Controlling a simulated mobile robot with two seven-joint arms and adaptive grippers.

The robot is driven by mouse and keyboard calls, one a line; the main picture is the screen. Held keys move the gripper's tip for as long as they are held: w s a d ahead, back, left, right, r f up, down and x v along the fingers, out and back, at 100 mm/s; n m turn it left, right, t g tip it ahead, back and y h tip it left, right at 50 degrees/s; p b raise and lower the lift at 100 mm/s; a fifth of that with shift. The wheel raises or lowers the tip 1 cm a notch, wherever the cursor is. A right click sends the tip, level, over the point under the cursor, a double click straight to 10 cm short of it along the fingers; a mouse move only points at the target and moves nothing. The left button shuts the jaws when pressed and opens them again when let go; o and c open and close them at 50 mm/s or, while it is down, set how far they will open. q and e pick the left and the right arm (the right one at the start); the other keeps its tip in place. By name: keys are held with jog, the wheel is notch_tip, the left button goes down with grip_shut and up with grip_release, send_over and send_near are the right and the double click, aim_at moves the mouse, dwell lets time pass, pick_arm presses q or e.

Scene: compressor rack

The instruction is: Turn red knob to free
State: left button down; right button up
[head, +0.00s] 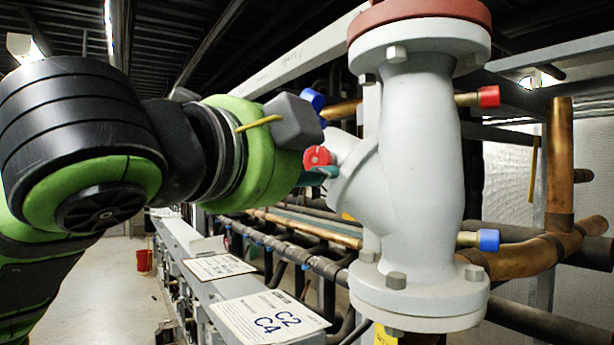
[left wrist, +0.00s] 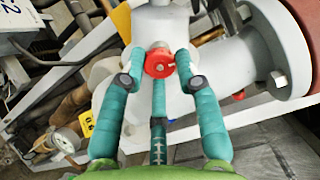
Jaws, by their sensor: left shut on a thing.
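The red knob (head: 317,157) sits at the left side of a large white valve body (head: 420,140), on its angled branch. In the left wrist view the knob (left wrist: 159,64) is in the middle, with a pale mark on its face. My left gripper (head: 322,172) reaches in from the left. In the left wrist view its teal fingers (left wrist: 160,68) are shut on the red knob, one on each side and one below. The palm side of the knob is partly covered by the fingers. My right gripper is not in view.
A red cap (head: 489,97) and a blue cap (head: 488,240) stick out right of the valve. Copper pipes (head: 560,160) run behind. A labelled ledge (head: 268,316) lies below my arm. A pressure gauge (left wrist: 65,140) shows at lower left in the wrist view.

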pick_arm(q)
jog(key=shift+f+n+b, duration=0.1)
jog(key=shift+n+b, duration=0.75)
jog(key=shift+n, duration=0.75)
jog(key=c, duration=0.9)
grip_release()
jog(key=shift+d, duration=0.1)
jog(key=v, duration=1.2)
jog(key=shift+w, duration=0.1)
